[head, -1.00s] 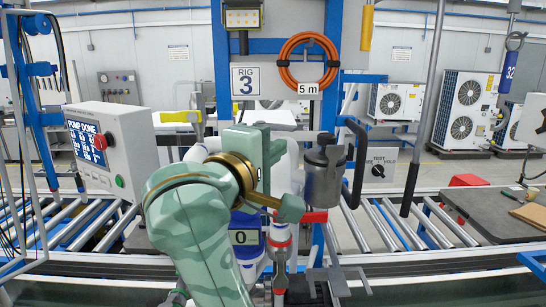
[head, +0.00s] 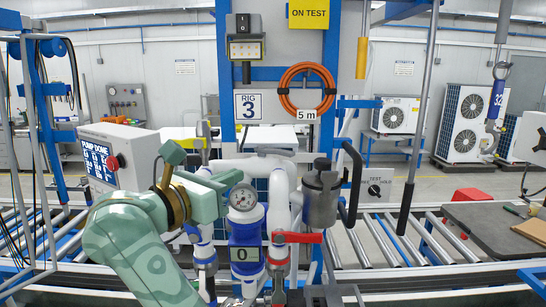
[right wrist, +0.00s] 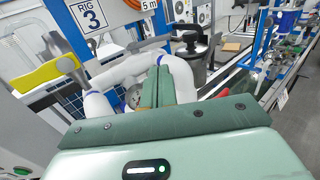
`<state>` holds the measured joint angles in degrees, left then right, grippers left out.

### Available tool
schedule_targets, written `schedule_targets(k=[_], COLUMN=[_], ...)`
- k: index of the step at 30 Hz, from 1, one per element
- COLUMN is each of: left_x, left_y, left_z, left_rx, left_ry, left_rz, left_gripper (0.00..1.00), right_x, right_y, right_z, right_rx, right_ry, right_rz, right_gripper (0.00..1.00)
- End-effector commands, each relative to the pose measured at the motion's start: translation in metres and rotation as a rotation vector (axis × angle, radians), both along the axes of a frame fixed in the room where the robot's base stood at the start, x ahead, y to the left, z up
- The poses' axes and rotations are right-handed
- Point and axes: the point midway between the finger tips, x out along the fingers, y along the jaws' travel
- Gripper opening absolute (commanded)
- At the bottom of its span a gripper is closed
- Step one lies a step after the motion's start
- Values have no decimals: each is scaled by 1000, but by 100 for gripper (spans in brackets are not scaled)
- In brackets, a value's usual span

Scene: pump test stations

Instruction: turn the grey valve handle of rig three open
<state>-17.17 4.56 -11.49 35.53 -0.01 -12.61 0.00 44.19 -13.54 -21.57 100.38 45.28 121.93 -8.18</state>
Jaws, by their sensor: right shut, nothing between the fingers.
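Rig three carries the sign RIG 3 (head: 248,106). Below it are white pipes, a round gauge (head: 243,198) and a blue unit marked 0 (head: 246,253). A red valve handle (head: 298,237) lies level across the right white pipe. A grey metal piece (head: 330,293) shows low at the picture's bottom edge; I cannot tell whether it is the grey valve handle. My right gripper (head: 220,184) is shut and empty, just left of the gauge in the picture. Its closed fingers (right wrist: 158,75) point toward the white pipes in the right wrist view. My left gripper is not in view.
A grey lidded pot (head: 321,197) with a black curved handle stands right of the pipes. An orange hose coil (head: 307,90) hangs above. Roller conveyors (head: 380,240) run behind; a dark work board (head: 475,227) lies at right.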

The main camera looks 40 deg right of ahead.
Motion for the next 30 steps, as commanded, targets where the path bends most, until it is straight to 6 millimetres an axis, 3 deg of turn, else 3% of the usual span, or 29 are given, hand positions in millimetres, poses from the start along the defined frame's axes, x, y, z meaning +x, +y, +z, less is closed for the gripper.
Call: schedule_targets(k=[18,24,30], left_x=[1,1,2], left_y=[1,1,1], left_z=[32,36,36], left_rx=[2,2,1], left_ry=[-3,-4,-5], left_rz=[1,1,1], left_gripper=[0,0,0], right_x=[34,40,40], right_y=[-111,-125,-127], right_z=[4,2,1], right_rx=[-2,2,3], right_ry=[-5,-5,-5], right_rz=[-3,0,0], right_gripper=[0,0,0])
